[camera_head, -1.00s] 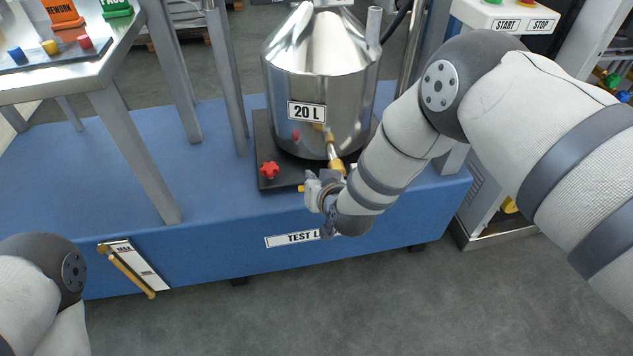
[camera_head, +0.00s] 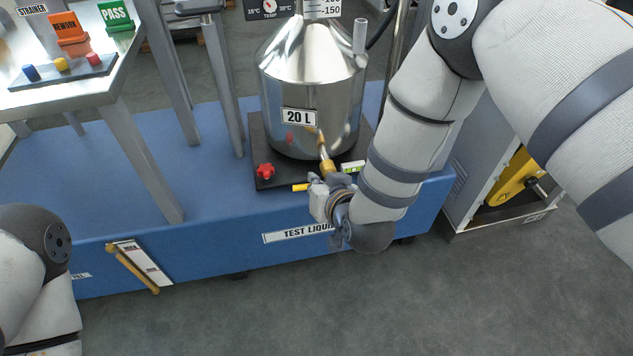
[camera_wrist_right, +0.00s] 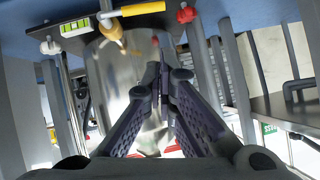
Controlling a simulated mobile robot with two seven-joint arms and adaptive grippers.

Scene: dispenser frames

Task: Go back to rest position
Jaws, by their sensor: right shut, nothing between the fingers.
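My right gripper (camera_head: 322,197) is in front of the steel 20 L vessel (camera_head: 308,92) in the head view, close to the front edge of the blue platform. Its wrist partly hides the "TEST LIQUID" label (camera_head: 296,232). In the right wrist view the two dark fingers (camera_wrist_right: 165,75) meet at their tips, shut with nothing between them. The vessel also shows behind them there (camera_wrist_right: 118,85), turned upside down. My left arm enters the head view at the lower left; its gripper is out of view.
The vessel's brass tap (camera_head: 327,160), a red knob (camera_head: 265,171) and a yellow handle (camera_head: 300,187) are near the right gripper. A steel table (camera_head: 75,92) with coloured buttons stands at the left. The open cabinet (camera_head: 490,190) is at the right. The grey floor (camera_head: 300,310) in front is clear.

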